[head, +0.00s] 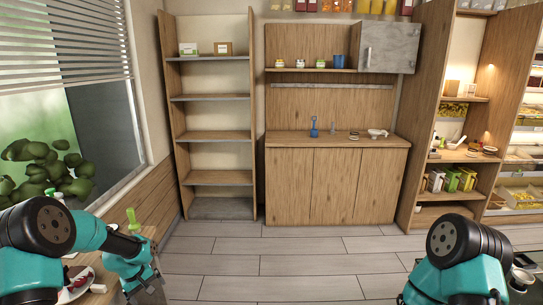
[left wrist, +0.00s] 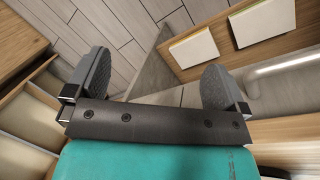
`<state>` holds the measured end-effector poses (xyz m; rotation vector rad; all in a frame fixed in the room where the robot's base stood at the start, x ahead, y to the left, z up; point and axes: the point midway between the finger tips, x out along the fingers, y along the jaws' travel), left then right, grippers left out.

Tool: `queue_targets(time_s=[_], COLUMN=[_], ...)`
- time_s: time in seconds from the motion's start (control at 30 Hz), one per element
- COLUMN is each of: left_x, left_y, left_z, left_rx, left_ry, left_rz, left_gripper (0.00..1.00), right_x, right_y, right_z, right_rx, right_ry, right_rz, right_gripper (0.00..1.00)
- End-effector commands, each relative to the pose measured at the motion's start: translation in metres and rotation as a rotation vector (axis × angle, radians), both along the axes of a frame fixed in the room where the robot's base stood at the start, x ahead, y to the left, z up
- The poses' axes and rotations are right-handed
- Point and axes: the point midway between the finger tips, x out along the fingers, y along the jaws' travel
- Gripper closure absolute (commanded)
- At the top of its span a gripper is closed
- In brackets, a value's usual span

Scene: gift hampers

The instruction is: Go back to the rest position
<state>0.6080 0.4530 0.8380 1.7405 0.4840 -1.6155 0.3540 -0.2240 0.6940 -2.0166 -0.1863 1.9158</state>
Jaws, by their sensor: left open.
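My left gripper (head: 152,292) is low at the left in the head view, beside a wooden table. In the left wrist view its two fingers (left wrist: 157,80) are spread wide apart with nothing between them, above the floor planks. My right arm (head: 460,258) shows at the lower right of the head view. Its gripper is out of the frame.
A plate (head: 68,297) with red items lies on the left table, near my left arm. A green-topped item (head: 131,217) stands behind that arm. The floor (head: 270,265) between the arms is clear. A shelf (head: 220,136) and cabinet (head: 335,185) stand at the back.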

Motion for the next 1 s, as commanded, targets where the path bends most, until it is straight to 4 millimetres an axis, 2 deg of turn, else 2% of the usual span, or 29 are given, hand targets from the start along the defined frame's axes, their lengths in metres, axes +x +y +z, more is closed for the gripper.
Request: queue_targets(time_s=[0.03,0.2,0.37,0.5,0.6,0.7,0.8,1.0], left_x=[-0.012,-0.058,-0.12,-0.183,-0.221,-0.245,-0.254,-0.255], left_y=[-0.025,-0.096,-0.157,-0.199,-0.217,-0.225,-0.229,-0.229], left_z=[-0.022,-0.078,-0.117,-0.138,-0.143,-0.144,-0.144,-0.144], left_rx=[-0.017,-0.056,-0.081,-0.087,-0.084,-0.077,-0.073,-0.072], left_ry=[0.002,-0.026,-0.05,-0.068,-0.079,-0.087,-0.093,-0.093], left_rz=[-0.051,-0.213,-0.36,-0.486,-0.557,-0.602,-0.622,-0.623], left_gripper=[0.0,0.0,0.0,0.0,0.0,0.0,0.0,0.0], right_x=[0.0,0.0,0.0,0.0,0.0,0.0,0.0,0.0], right_y=[0.0,0.0,0.0,0.0,0.0,0.0,0.0,0.0], right_z=[0.0,0.0,0.0,0.0,0.0,0.0,0.0,0.0], right_rx=[0.0,0.0,0.0,0.0,0.0,0.0,0.0,0.0], right_ry=[0.0,0.0,0.0,0.0,0.0,0.0,0.0,0.0], right_rz=[0.0,0.0,0.0,0.0,0.0,0.0,0.0,0.0], right_gripper=[0.51,0.51,0.51,0.51,0.51,0.51,0.51,0.51])
